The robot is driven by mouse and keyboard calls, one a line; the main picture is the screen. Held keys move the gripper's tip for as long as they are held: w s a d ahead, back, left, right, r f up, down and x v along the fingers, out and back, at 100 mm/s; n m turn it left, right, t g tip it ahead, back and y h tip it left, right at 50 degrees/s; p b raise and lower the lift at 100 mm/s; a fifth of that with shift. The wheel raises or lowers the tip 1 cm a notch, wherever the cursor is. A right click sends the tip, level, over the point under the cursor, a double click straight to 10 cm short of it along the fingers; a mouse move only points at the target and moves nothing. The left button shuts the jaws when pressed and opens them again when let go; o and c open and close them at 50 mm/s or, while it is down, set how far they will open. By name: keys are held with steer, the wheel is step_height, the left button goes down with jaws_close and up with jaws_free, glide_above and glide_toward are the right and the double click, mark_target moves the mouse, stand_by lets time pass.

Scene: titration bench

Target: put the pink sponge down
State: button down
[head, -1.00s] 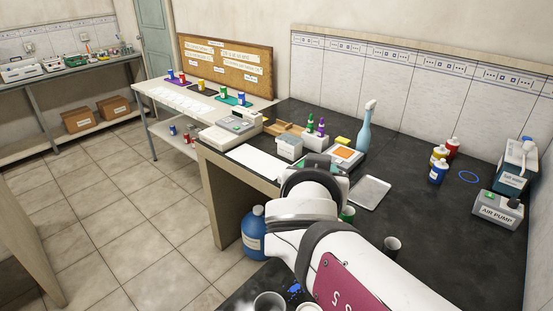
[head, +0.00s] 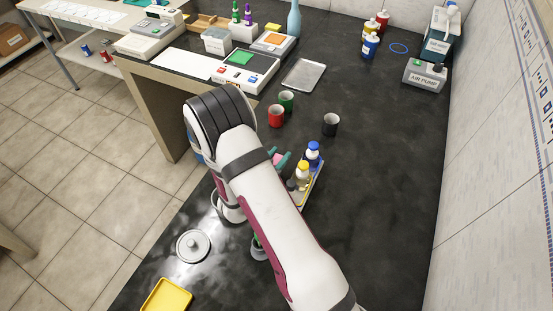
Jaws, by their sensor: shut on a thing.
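My gripper (head: 284,159) shows only in part, past the dark joint of my arm; its teal fingertips are beside the small bottles. A bit of the pink sponge (head: 276,157) shows at the fingers, and the gripper is shut on it. Most of the sponge and the gripper is hidden behind my arm. I cannot tell whether the sponge touches anything below it.
A rack (head: 314,187) with a blue-capped bottle (head: 313,152) and a yellow-capped bottle (head: 302,172) stands just right of my gripper. Red (head: 276,116), green (head: 287,101) and black (head: 331,124) cups stand behind. A yellow tray (head: 167,297) lies at the front.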

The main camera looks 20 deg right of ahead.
steer(key=shift+f, duration=1.55)
steer(key=shift+f, duration=0.15)
steer(key=c, duration=0.5)
jaws_free()
steer(key=shift+c, duration=0.2)
